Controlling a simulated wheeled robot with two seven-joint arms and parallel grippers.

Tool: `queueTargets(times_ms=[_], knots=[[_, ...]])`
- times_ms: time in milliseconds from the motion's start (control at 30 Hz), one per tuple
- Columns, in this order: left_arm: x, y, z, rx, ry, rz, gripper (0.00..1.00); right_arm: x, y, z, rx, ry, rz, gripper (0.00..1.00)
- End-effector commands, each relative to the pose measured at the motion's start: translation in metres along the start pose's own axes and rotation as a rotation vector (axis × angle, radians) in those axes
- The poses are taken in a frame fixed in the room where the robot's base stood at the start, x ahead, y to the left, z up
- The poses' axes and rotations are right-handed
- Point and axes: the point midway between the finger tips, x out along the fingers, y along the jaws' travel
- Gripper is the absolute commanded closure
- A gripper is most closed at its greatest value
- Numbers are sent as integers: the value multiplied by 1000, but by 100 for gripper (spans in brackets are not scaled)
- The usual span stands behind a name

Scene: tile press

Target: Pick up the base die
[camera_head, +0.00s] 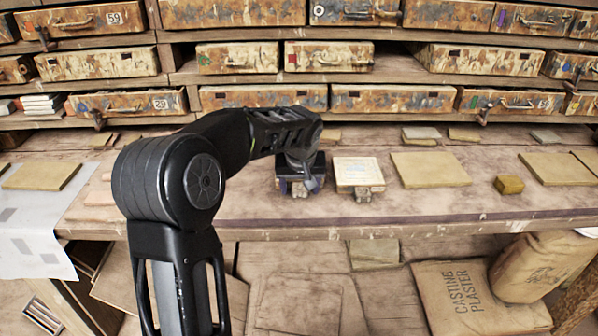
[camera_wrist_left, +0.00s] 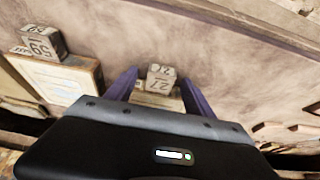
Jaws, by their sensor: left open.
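A small grey metal die (camera_wrist_left: 160,86), marked 27, sits between the fingers with no clear contact. A second grey die (camera_wrist_left: 41,43), marked 59 with small lettering on its side, sits by the cream-topped box at left. It shows in the head view at that box's front (camera_head: 364,195). I cannot read for sure which die is the base die. My right gripper is not in view.
The cream-topped box (camera_head: 358,171) stands just right of the gripper. Flat tan tiles (camera_head: 431,169) and a small yellowish block (camera_head: 509,185) lie farther right. Drawers (camera_head: 330,57) line the back. Plaster sacks (camera_head: 478,300) are below the table's front edge.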

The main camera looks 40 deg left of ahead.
Motion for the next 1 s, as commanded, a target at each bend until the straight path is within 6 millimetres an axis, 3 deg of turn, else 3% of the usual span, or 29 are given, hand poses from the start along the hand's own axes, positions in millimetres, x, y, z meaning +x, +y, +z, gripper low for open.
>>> queueTargets(times_ms=[100, 833, 1000], knots=[[0, 0, 0, 0, 0, 0, 39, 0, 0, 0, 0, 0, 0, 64], [0, 0, 0, 0, 0, 0, 99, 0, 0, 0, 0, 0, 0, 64], [0, 0, 0, 0, 0, 0, 100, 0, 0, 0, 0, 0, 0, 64]])
